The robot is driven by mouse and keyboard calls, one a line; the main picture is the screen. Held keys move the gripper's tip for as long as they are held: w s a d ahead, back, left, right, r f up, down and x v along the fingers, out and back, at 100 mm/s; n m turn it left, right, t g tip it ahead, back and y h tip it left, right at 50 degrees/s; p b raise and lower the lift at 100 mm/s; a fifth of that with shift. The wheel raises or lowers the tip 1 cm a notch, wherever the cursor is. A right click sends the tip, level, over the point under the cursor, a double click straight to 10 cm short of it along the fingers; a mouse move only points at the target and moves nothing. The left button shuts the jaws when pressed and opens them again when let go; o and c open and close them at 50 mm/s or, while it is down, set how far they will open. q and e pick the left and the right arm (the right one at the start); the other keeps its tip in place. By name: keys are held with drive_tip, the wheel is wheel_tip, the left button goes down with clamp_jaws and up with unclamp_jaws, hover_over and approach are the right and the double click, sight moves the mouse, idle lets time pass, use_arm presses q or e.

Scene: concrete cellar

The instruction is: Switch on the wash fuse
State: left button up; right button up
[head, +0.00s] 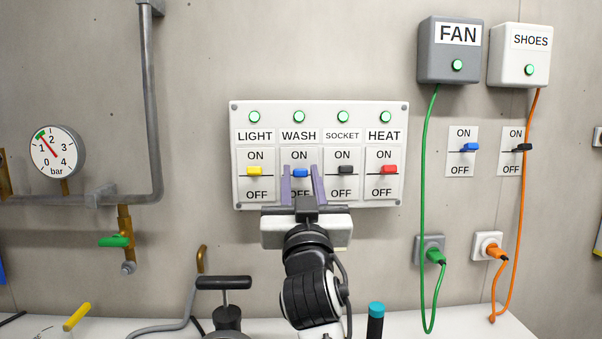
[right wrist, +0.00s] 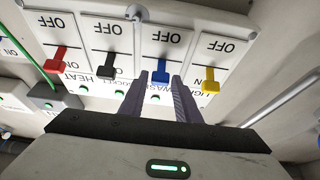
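My right gripper (head: 301,170) is open in front of the WASH switch, one finger on each side of the blue lever. The right wrist view, turned upside down, shows the blue lever (right wrist: 160,77) between the fingertips. I cannot tell whether they touch it. My left gripper is out of view.
The yellow lever (head: 254,171) and black lever (head: 345,169) flank the WASH switch closely; the red lever (head: 389,169) is farther right. FAN (head: 447,72) and SHOES (head: 518,72) boxes hang at the right. A black T-handle (head: 224,283) and teal-capped object (head: 376,310) stand below.

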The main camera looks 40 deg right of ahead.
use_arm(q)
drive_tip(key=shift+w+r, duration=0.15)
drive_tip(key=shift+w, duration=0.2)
use_arm(e)
drive_tip(key=shift+c, duration=0.2)
clamp_jaws()
drive_tip(key=shift+d+r+g+p, duration=0.1)
drive_tip(key=shift+r+g+p, duration=0.2)
drive_tip(key=shift+r+g, duration=0.2)
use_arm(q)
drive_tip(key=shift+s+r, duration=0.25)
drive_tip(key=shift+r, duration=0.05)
use_arm(e)
drive_tip(key=shift+w+f+y, duration=0.1)
drive_tip(key=shift+y, duration=0.3)
drive_tip(key=shift+o, duration=0.2)
unclamp_jaws()
